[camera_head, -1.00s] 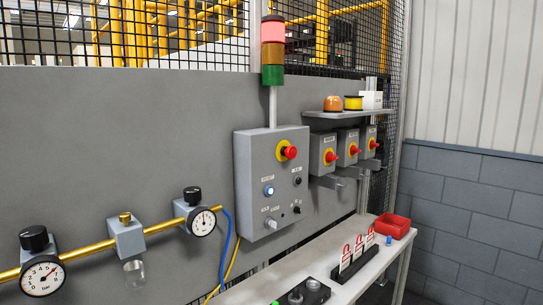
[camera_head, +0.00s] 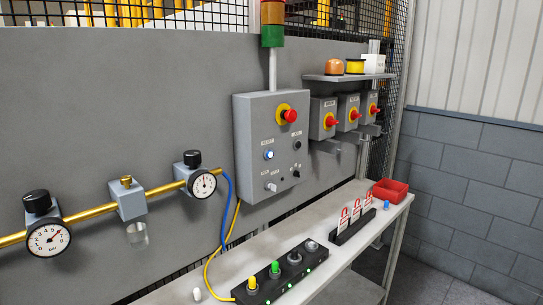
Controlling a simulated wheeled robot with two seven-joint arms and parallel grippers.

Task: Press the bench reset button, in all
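A grey control box (camera_head: 258,180) is mounted on the grey panel in the middle of the view. It has a red emergency button on a yellow disc (camera_head: 287,115) at the top. Below it sits a blue-white lit button (camera_head: 268,154) with a label above it that is too small to read. On the bench stands a black strip (camera_head: 283,275) with several buttons, including a yellow one (camera_head: 252,283) and a green one (camera_head: 275,268). I cannot tell from the labels which is the reset button. Neither of my grippers shows in this view.
A bench (camera_head: 335,236) runs below the panel, with a tag rack (camera_head: 353,228) and a red bin (camera_head: 389,191). Gauges (camera_head: 50,240) on a yellow pipe (camera_head: 160,188) are at left. Three switch boxes (camera_head: 348,112) hang under a shelf (camera_head: 345,77). A grey block wall stands at right.

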